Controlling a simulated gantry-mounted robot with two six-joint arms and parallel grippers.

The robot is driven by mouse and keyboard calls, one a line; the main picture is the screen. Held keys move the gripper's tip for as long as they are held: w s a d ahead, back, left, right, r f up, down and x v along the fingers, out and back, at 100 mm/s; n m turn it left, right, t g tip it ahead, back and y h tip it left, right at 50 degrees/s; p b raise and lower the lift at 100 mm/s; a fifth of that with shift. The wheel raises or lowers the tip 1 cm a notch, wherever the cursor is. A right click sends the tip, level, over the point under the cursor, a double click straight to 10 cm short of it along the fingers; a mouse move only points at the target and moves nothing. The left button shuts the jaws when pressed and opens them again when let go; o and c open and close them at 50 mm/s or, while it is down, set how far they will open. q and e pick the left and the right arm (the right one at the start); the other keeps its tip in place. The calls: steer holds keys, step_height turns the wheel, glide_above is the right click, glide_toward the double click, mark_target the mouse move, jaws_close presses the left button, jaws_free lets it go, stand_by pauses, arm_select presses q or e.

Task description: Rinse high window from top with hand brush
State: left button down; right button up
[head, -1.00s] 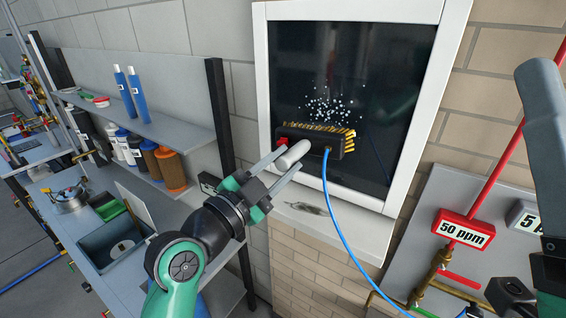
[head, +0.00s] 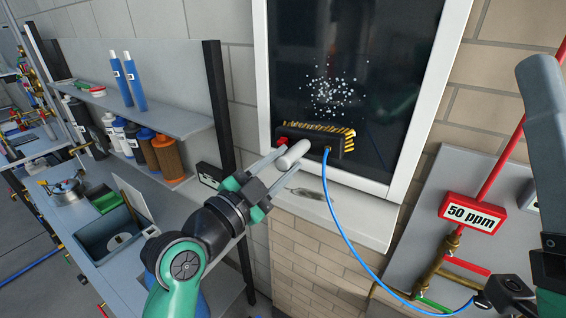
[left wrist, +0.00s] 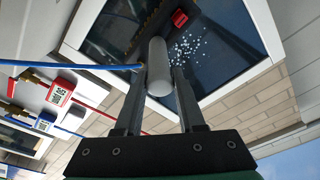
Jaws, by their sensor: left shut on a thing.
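My left gripper (head: 280,167) is shut on the grey handle (head: 294,153) of the hand brush. The brush has a dark head (head: 330,143) with yellow bristles and a red part beside the handle. It is at the lower part of the dark window pane (head: 395,80); contact with the glass is unclear. White droplets (head: 332,92) show above the brush. A blue hose (head: 333,215) runs from the head down to the right. In the left wrist view the handle (left wrist: 159,68) sits between the fingers (left wrist: 185,100). My right arm shows at the right edge, its fingers out of view.
The white window frame (head: 448,60) and sill (head: 350,222) border the pane. At right is a grey panel with a red "50 ppm" sign (head: 472,213), a red pipe and brass fittings (head: 440,268). At left stands a shelf unit (head: 180,120) with bottles and a grey bin.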

arm_select(q)
steer(key=shift+s+a+r, duration=0.1)
steer(key=shift+s+r, duration=0.05)
steer(key=shift+r, duration=0.15)
steer(key=shift+s+a, duration=0.15)
steer(key=shift+s, duration=0.1)
steer(key=v, duration=0.2)
steer(key=shift+s+a+p, duration=0.1)
steer(key=shift+s+p, duration=0.2)
steer(key=shift+p, duration=0.05)
steer(key=shift+v, duration=0.9)
steer(key=p+v, duration=0.1)
steer(key=p, duration=0.1)
steer(key=p+v, duration=0.3)
steer(key=shift+s+r+p, duration=0.35)
steer(key=shift+s+p, duration=0.05)
steer(key=shift+s, duration=0.05)
